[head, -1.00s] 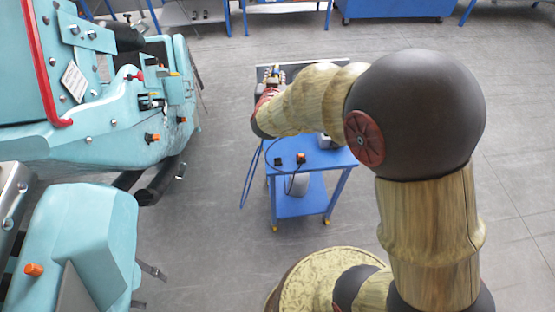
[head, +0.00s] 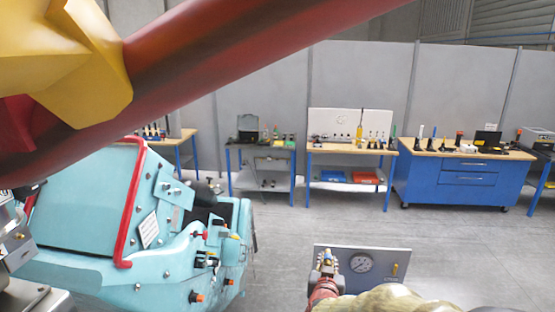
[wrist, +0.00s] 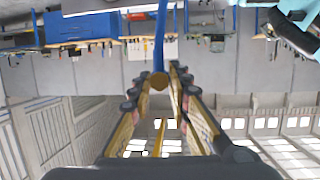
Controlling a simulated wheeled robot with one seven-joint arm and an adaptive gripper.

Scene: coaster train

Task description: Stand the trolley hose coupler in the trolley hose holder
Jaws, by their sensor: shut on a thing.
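My gripper (wrist: 158,85) shows in the wrist view with its two long fingers closed in on a brass-coloured coupler (wrist: 160,82) at their tips. A blue hose (wrist: 159,40) runs from the coupler to the picture's top edge. The coupler is too small to make out there. The trolley's top is out of view below, and I cannot identify the hose holder in either current view.
A turquoise coaster car (head: 180,245) with a red bar stands at the left. Workbenches (head: 350,150) and a blue cabinet (head: 463,182) line the far wall. A large red beam (head: 230,65) crosses the top of the head view. Open grey floor (head: 450,255) lies right of the panel.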

